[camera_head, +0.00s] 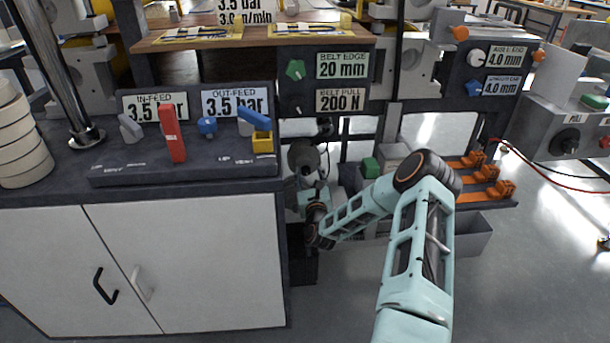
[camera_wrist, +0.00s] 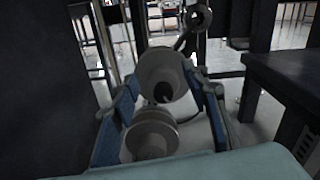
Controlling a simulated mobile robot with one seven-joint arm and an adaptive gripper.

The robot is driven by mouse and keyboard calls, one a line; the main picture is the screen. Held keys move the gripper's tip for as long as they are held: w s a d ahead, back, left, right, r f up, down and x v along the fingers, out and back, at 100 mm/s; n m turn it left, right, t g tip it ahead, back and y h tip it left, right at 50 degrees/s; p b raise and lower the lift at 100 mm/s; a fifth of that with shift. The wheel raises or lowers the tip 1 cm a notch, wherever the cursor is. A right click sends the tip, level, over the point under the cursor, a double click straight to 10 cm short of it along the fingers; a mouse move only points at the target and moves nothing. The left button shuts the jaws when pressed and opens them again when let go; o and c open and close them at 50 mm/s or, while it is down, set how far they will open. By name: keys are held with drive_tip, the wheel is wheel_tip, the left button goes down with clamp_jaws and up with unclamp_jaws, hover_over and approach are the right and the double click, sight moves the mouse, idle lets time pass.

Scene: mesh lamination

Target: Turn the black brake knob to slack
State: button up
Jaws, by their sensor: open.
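My gripper (camera_wrist: 160,80) is open in the wrist view, with one blue-sided finger on each side. Grey rounded parts (camera_wrist: 162,68) stand between and beyond the fingers. A small dark spot (camera_wrist: 162,92) shows on them; I cannot tell whether it is a knob. In the head view my gripper reaches into the gap right of the white cabinet, below grey round machine parts (camera_head: 303,158); its fingertips are hard to make out. Black knobs show on the belt panel (camera_head: 297,110) and on the grey box at right (camera_head: 567,142). No brake or slack marking is readable.
A dark-topped white cabinet (camera_head: 190,260) borders the gap on the left. Its panel carries a red lever (camera_head: 172,133) and a blue knob (camera_head: 207,126). Orange clamps (camera_head: 485,173) sit on a shelf at right. In the wrist view a dark ledge (camera_wrist: 285,80) is close at right.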

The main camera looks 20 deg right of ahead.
drive_tip(key=b, duration=0.2)
approach(306, 172)
drive_tip(key=w, duration=0.2)
drive_tip(key=x, duration=0.1)
drive_tip(key=b+x, duration=0.1)
drive_tip(key=x, duration=0.3)
drive_tip(key=shift+w+d+f+b, duration=0.15)
drive_tip(key=shift+d+f+b, duration=0.05)
drive_tip(key=shift+d+b, duration=0.2)
drive_tip(key=shift+x, duration=0.95)
drive_tip(key=shift+r, duration=0.1)
drive_tip(key=shift+c, duration=0.4)
clamp_jaws()
